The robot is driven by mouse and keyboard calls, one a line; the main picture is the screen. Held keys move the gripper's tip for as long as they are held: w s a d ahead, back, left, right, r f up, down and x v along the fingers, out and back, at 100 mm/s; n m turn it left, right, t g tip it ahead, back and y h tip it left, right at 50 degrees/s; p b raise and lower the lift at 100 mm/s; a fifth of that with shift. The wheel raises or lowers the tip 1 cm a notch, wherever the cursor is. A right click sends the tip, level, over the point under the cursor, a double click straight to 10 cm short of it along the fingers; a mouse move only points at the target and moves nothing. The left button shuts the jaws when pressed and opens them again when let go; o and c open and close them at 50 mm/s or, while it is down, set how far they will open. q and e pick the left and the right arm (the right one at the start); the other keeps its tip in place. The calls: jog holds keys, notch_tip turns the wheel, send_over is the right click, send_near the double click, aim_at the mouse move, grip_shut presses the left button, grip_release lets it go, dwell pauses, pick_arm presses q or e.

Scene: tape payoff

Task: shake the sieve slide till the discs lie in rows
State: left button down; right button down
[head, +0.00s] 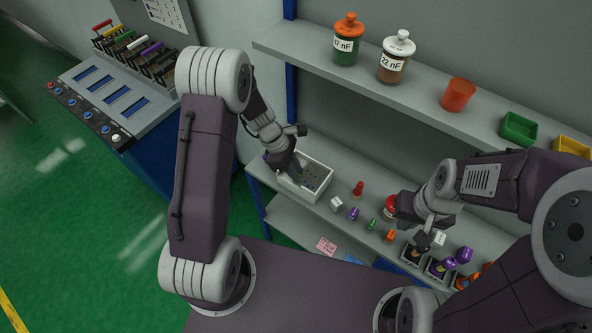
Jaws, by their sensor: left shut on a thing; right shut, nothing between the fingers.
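The sieve slide (298,192) appears to be the white open tray at the left end of the lower shelf. Small dark discs (312,182) show on its grey floor, too small to tell whether they lie in rows. My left gripper (294,168) is at the tray's left part and shut on it; the fingers hide the exact grip. My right gripper (425,240) is shut and empty, above the small dark bins at the shelf's right.
Small coloured pieces, among them a red one (358,188) and a green one (372,224), stand right of the tray. Jars (346,45) and a red cup (458,95) stand on the upper shelf. A console (110,105) is at left.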

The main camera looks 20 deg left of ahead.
pick_arm(q)
jog(key=shift+w+r, duration=0.1)
jog(key=shift+w+a+r+p, duration=0.1)
jog(key=shift+w+a+p, duration=0.15)
jog(key=shift+a, duration=0.25)
jog(key=shift+w+a+r+p, duration=0.1)
jog(key=shift+a+p, duration=0.2)
jog(key=shift+a, duration=0.2)
jog(key=shift+w+a+f, duration=0.15)
jog(key=shift+a+f, duration=0.05)
jog(key=shift+a, duration=0.15)
jog(key=c, duration=1.3)
grip_release()
jog(key=shift+d, duration=0.15)
jog(key=v, duration=0.9)
